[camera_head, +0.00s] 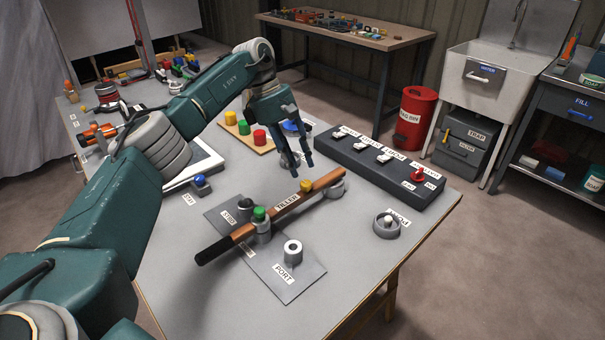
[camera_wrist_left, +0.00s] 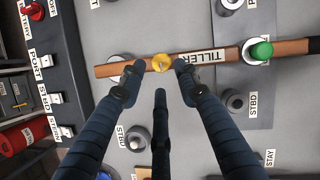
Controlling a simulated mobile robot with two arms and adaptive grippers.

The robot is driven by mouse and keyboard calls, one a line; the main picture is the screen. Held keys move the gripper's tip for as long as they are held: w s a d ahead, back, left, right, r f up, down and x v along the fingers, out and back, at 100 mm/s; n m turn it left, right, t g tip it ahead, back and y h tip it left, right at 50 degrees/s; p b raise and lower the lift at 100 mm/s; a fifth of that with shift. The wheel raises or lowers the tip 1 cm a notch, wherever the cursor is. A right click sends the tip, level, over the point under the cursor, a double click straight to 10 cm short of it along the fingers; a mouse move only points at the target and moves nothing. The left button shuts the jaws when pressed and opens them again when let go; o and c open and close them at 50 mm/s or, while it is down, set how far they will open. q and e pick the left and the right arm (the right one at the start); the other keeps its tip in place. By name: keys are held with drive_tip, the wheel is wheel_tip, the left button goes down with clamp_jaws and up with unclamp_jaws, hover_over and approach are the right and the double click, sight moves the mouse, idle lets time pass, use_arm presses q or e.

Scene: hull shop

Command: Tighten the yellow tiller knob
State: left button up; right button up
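The brown wooden tiller (camera_head: 285,208) lies across the grey plate at the table's near right; it also shows in the left wrist view (camera_wrist_left: 225,55). The yellow knob (camera_head: 306,186) sits on top of the tiller, right of the TILLER label. It shows in the left wrist view (camera_wrist_left: 161,62) between the two upper fingertips. A green knob (camera_head: 259,213) sits nearer the tiller's dark grip end. My left gripper (camera_head: 296,171) is open and empty just behind and above the yellow knob, its fingers pointing down (camera_wrist_left: 159,70). I see no contact. My right gripper is not in view.
A dark switch panel (camera_head: 370,165) with a red knob stands behind the tiller. The PORT post (camera_head: 292,253) and STBD post (camera_head: 244,207) flank the tiller. A round dish (camera_head: 387,226) stands at right. A blue-topped block (camera_head: 200,185) stands at left. The table's front right is clear.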

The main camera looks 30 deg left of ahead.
use_arm(q)
drive_tip(key=v, duration=0.7)
drive_tip(key=shift+d, duration=0.1)
